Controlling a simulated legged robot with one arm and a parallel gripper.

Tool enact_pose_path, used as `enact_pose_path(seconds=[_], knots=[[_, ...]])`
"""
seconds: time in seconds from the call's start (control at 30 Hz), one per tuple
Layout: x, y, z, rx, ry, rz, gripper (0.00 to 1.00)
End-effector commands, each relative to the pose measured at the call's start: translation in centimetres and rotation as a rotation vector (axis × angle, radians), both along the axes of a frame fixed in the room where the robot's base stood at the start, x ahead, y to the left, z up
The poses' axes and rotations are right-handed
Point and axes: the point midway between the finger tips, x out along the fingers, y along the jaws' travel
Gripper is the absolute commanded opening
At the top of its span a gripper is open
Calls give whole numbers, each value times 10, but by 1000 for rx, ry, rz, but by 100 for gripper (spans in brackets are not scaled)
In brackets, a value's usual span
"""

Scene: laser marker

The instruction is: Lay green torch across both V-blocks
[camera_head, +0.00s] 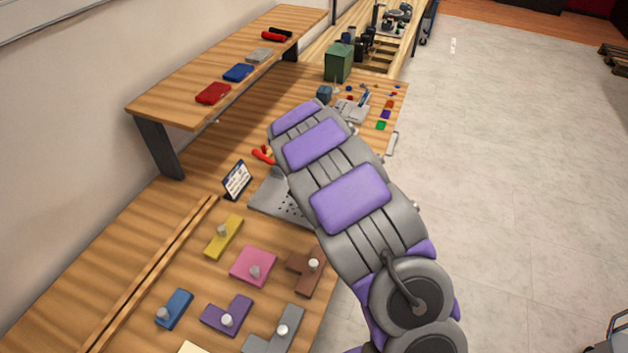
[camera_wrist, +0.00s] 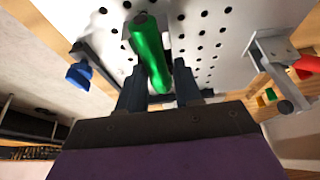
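The green torch (camera_wrist: 148,50) shows in the wrist view, its dark round end at the top and its body running down between my fingers. My gripper (camera_wrist: 158,88) has one dark finger on each side of it, and green fills the gap. The fingers look closed on the torch's lower part. A grey block (camera_wrist: 128,33) shows beside the torch's upper end; I cannot tell whether it is a V-block or whether the torch touches it. In the head view my arm hides the gripper and the torch.
The perforated plate (camera_wrist: 205,35) lies under the gripper; its edge shows in the head view (camera_head: 275,198). A grey bracket with a rod (camera_wrist: 275,65) stands right, a blue-handled clamp (camera_wrist: 80,72) left. A small sign (camera_head: 237,179) and coloured knobbed pieces are on the bench.

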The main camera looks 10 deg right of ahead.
Motion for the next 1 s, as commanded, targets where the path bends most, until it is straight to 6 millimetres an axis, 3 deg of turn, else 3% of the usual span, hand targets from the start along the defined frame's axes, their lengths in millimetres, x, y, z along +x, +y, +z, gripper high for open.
enact_pose_path(seconds=[0.17, 0.57, 0.77, 1.0], knots=[[0, -1, 0, 1, 0, -2, 50], [-2, 6, 9, -6, -1, -1, 50], [-11, 9, 34, -1, 1, -2, 50], [-26, 20, 81, -3, -3, 1, 50]])
